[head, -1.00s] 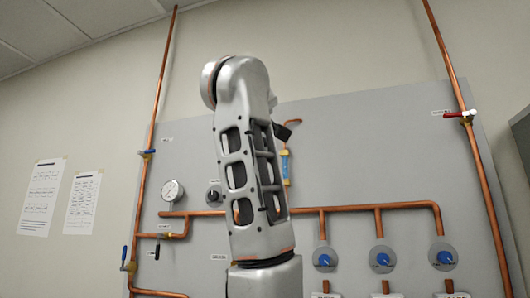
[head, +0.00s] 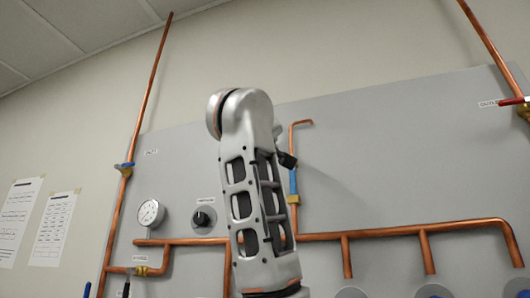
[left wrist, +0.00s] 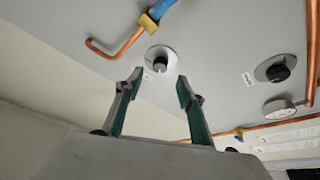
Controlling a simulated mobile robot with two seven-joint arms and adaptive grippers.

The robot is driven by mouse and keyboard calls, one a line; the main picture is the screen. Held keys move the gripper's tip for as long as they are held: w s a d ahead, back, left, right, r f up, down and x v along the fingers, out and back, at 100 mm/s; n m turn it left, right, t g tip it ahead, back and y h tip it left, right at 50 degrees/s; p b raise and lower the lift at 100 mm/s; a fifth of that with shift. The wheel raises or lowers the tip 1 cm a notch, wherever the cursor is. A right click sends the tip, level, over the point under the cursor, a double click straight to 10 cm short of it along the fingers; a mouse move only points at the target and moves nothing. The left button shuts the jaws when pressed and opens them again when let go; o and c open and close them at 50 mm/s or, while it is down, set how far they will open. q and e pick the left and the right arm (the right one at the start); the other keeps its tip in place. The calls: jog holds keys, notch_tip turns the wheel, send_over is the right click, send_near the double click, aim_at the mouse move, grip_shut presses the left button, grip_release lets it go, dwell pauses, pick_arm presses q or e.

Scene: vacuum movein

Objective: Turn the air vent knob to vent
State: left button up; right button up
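In the left wrist view, a small black knob on a light round plate (left wrist: 160,59) sits on the grey panel (left wrist: 215,35). A second black knob on a grey plate (left wrist: 275,69) is to its right, beside the gauge. The knob labels are too small to read, so I cannot tell for certain which is the air vent knob. My left gripper (left wrist: 159,81) is open and empty, its fingertips apart, with the first knob ahead of the gap. In the head view, the second knob (head: 203,219) shows left of my arm; the first is hidden. My right gripper is not in view.
A pressure gauge (head: 150,213) is on the panel. A copper pipe (head: 395,231) runs across it, and a hooked pipe with a blue fitting (head: 293,181) rises beside my arm. A red-handled valve (head: 510,102) is at right. The upper panel is mostly clear.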

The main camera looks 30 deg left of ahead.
pick_arm(q)
jog(key=p+x, duration=0.2)
jog(key=x, duration=0.5)
jog(key=shift+p, duration=0.3)
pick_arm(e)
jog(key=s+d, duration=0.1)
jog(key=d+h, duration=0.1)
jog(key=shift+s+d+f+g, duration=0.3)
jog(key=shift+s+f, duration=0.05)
pick_arm(q)
jog(key=shift+f, duration=0.1)
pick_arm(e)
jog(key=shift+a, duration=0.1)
pick_arm(q)
grip_shut()
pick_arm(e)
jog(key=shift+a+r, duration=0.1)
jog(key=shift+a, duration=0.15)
